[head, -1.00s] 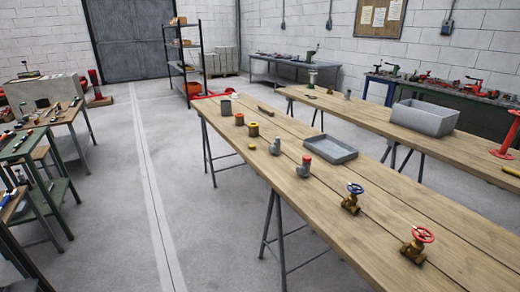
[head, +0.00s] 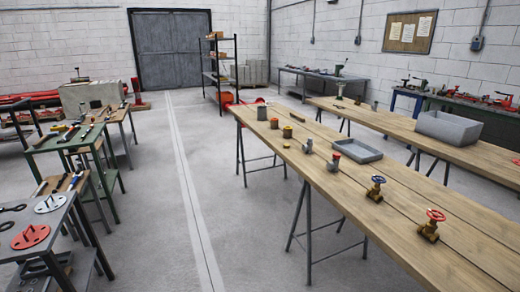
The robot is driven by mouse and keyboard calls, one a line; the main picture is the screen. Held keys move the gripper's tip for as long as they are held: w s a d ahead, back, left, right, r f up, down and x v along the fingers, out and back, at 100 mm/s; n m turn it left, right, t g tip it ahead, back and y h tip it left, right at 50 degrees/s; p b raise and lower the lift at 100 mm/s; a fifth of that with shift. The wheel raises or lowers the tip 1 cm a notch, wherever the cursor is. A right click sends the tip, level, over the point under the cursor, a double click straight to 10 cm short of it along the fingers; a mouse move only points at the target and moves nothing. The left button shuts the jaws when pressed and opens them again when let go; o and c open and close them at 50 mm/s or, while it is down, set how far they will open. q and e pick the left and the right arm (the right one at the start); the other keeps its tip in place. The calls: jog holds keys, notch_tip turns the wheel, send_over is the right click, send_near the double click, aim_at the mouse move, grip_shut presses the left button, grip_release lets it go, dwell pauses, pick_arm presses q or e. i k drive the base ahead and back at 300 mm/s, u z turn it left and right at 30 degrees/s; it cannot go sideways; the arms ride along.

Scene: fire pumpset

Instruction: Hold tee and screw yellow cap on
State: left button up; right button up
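A small yellow disc (head: 286,145), which looks like the yellow cap, lies flat near the left edge of the long wooden table (head: 385,212). A small grey fitting (head: 308,146) stands just right of it. A second grey fitting (head: 333,163) with a red top stands nearer to me. Either may be the tee; they are too small to tell. Neither of my grippers is in view.
A shallow grey tray (head: 358,151) and two valves, with a blue wheel (head: 376,188) and a red wheel (head: 431,225), are on the table. A grey bin (head: 447,127) sits on the table behind. Open floor (head: 165,200) lies left, before cluttered benches (head: 75,140).

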aim_at(308, 148)
jog(key=u, duration=0.4)
jog(key=i, duration=1.8)
jog(key=z, duration=0.1)
